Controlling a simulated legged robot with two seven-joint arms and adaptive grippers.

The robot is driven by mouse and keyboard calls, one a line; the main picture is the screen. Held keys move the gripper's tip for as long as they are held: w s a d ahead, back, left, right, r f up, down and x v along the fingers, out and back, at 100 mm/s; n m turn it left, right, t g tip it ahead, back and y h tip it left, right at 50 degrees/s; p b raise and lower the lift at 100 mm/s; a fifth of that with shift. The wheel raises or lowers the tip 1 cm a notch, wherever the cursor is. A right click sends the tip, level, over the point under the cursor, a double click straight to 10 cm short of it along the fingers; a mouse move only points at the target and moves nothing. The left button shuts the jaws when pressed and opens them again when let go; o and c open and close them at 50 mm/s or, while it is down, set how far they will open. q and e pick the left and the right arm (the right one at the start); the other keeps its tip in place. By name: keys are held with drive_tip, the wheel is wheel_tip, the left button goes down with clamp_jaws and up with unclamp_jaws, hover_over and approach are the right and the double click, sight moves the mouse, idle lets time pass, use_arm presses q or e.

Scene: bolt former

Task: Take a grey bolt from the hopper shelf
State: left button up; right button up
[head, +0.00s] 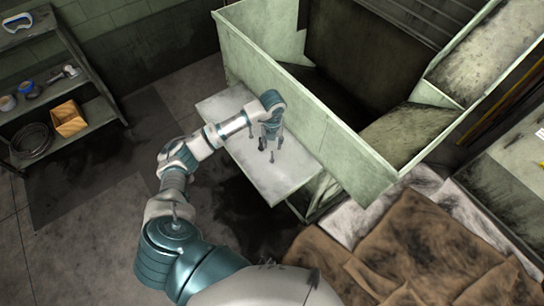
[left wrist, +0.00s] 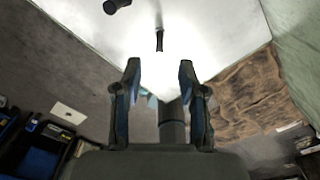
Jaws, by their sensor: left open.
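The hopper shelf (head: 222,106) is a pale plate on the near left side of the green hopper. My left gripper (head: 271,145) is over it, pointing down, with its fingers apart. Small dark bolts stand out against the shelf, one (head: 272,158) just below the fingers and one (head: 250,131) to their left. In the left wrist view the open fingers (left wrist: 158,75) frame the bright shelf (left wrist: 205,30). One bolt (left wrist: 159,40) is ahead of the fingertips, and another (left wrist: 117,5) is at the top edge. I cannot tell what the grey cylinder between the fingers is. My right gripper is not in view.
The tall hopper wall (head: 300,112) rises along the shelf's right side. Brown cardboard (head: 420,245) lies on the floor at lower right. A rack (head: 45,115) with a wooden box (head: 68,119) stands at far left. The floor between rack and shelf is clear.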

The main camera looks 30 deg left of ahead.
use_arm(q)
wheel_tip(320, 180, down, 8)
drive_tip(key=shift+s+a+r+p, duration=0.15)
drive_tip(key=shift+r+p, duration=0.1)
drive_tip(key=shift+p, duration=0.1)
drive_tip(key=shift+r, duration=0.1)
clamp_jaws()
